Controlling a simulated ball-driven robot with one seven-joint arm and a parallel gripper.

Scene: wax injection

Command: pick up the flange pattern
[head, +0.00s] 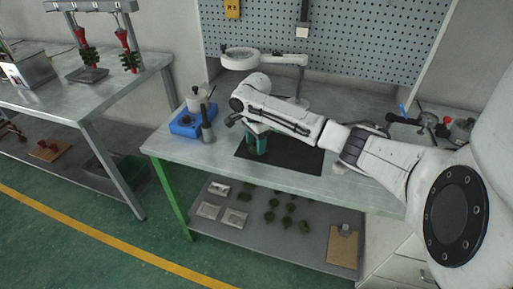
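A green wax piece (257,144) stands on the black mat (290,159) on the workbench, partly hidden by my arm. It may be the flange pattern; its shape is too small and covered to be sure. My arm reaches in from the right across the bench, and its wrist is above and just left of the green piece. My gripper (234,120) shows only as a small dark part beside the wrist. Its fingers cannot be made out, and neither can any contact with the green piece.
A blue unit (192,122) with a metal pot (197,98) stands at the bench's left. A ring lamp (240,59) stands behind. Several green pieces (289,208) and light blocks (220,188) lie on the lower shelf. Another metal table (100,98) stands left. The mat's right part is clear.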

